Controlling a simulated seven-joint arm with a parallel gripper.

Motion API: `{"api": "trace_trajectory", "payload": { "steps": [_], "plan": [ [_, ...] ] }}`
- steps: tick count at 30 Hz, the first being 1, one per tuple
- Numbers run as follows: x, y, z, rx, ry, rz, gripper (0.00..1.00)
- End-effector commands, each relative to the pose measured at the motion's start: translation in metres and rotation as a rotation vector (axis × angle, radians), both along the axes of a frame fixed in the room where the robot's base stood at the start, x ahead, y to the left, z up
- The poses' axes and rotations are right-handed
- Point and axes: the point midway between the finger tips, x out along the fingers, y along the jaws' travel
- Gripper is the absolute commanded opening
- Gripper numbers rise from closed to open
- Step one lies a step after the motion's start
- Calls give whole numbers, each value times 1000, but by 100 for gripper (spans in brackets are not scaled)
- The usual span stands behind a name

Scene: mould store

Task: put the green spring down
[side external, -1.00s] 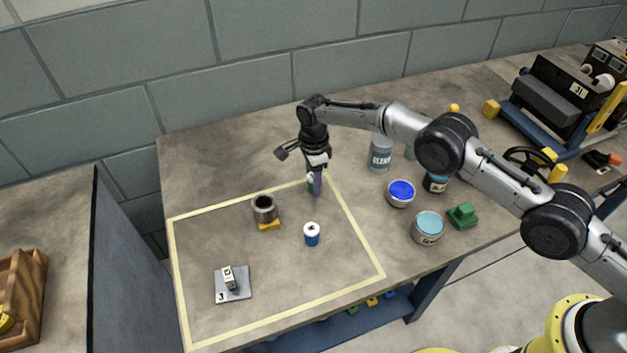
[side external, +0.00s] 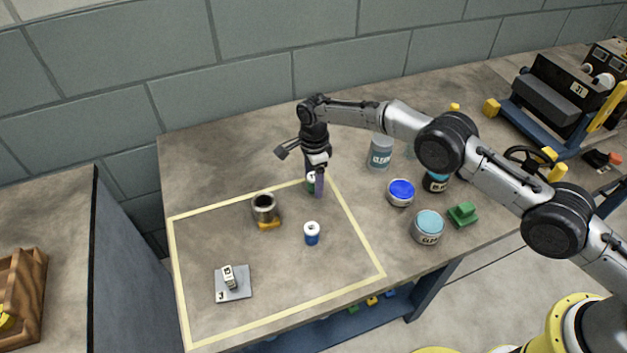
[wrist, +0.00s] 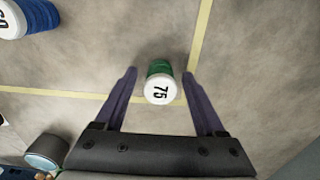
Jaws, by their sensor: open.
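The green spring (wrist: 157,69) has a white end marked 75. In the wrist view it lies between the two separated fingers of my gripper (wrist: 160,74), with gaps on both sides. In the side view the spring (side external: 311,186) looks upright at the back right corner of the yellow tape outline, partly hidden by a finger. My gripper (side external: 316,184) is low over that corner, pointing down and open. Whether the spring's base rests fully on the bench is hard to see.
A blue spring with a white top (side external: 312,234) stands inside the tape outline. A metal cup (side external: 264,208) on a yellow base and a grey plate with a small block (side external: 240,288) are also there.

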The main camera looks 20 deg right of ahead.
Motion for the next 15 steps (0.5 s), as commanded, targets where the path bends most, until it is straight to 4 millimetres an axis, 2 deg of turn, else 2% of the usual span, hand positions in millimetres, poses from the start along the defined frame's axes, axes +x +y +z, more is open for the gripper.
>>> {"api": "trace_trajectory", "payload": {
  "steps": [15],
  "plan": [
    [1,0,96,1,-4,0,72]
  ]
}}
